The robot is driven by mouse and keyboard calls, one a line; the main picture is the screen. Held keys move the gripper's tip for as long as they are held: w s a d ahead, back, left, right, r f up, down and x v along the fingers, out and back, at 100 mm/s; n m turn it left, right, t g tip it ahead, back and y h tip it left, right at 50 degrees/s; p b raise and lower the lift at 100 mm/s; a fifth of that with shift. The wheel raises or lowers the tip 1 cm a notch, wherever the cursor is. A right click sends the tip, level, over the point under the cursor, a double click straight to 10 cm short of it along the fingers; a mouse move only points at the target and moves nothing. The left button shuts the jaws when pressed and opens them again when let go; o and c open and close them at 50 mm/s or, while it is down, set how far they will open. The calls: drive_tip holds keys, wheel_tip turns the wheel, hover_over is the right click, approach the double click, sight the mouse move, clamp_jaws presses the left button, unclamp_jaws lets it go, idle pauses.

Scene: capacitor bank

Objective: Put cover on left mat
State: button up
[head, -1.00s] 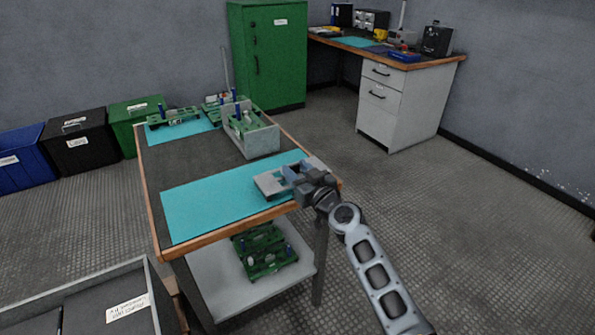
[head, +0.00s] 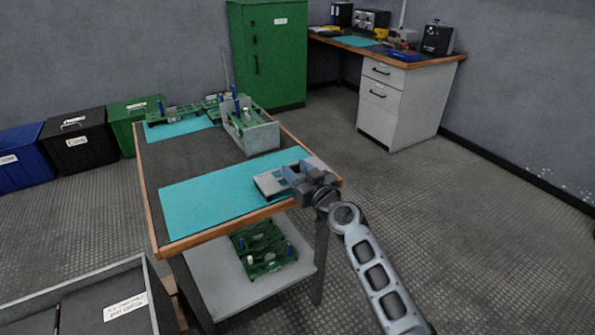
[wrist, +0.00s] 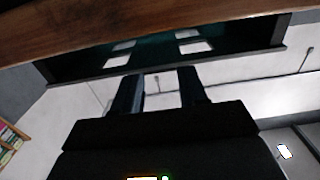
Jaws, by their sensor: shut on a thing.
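The cover (head: 268,184) is a flat grey panel with slots. It is at the right end of the near teal mat (head: 208,192), close to the table's right edge. My gripper (head: 294,176) comes in from the right and is shut on the cover's edge. I cannot tell whether the cover touches the mat. In the wrist view the cover (wrist: 95,68) shows as a dark panel with bright slots, with my gripper (wrist: 163,78) at its edge. A second teal mat (head: 180,127) lies at the table's far end.
A grey open box (head: 258,138) with green and blue parts stands between the mats. Green fixtures sit on the far mat and on the lower shelf (head: 225,280). Bins (head: 77,142) line the left wall. The near mat's left part is clear.

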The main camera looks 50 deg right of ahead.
idle(0.7)
drive_tip(key=o, duration=1.3)
drive_tip(key=shift+c, duration=0.2)
drive_tip(key=shift+f, duration=0.1)
drive_tip(key=b+v, duration=0.1)
drive_tip(key=v, duration=0.7)
